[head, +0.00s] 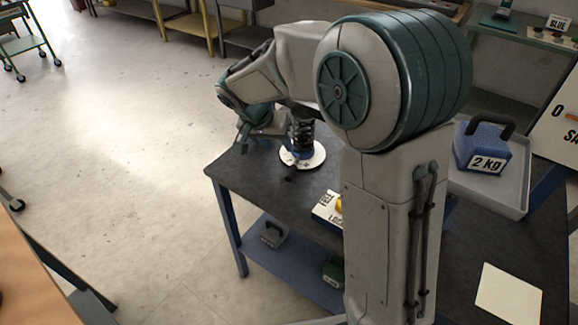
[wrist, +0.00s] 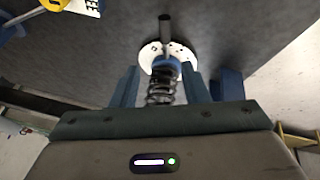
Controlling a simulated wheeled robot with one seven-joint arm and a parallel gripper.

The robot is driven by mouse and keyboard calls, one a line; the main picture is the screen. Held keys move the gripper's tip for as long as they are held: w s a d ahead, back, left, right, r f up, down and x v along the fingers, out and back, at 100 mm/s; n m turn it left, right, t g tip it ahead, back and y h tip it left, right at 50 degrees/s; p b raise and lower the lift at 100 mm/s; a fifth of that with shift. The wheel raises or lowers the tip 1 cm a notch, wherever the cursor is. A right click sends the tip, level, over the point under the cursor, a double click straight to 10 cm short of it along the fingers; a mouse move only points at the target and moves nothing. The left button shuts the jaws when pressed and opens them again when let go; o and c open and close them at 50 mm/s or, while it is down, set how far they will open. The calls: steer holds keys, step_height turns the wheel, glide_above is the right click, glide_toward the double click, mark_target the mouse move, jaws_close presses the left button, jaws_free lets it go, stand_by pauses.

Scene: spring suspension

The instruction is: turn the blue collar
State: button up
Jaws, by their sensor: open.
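A dark coil spring (head: 303,130) stands upright on a white round plate (head: 316,158) with dark marks, near the table's far left corner. The blue collar (head: 302,154) is low on the spring, just above the plate. A dark bar (head: 290,177) sticks out toward the near side. Contact cannot be told.
A yellow part on a labelled white block (head: 328,208) sits on the table, partly behind my arm. A blue 2 kg weight (head: 482,148) stands in a grey tray (head: 510,200) at the right. A white card (head: 508,295) lies at the near right.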

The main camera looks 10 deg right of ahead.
mark_target(291, 168)
steer(key=x, duration=1.4)
steer(key=shift+w+a+f, duration=0.2)
steer(key=shift+w+a, duration=0.05)
steer(key=shift+w, duration=0.2)
jaws_close()
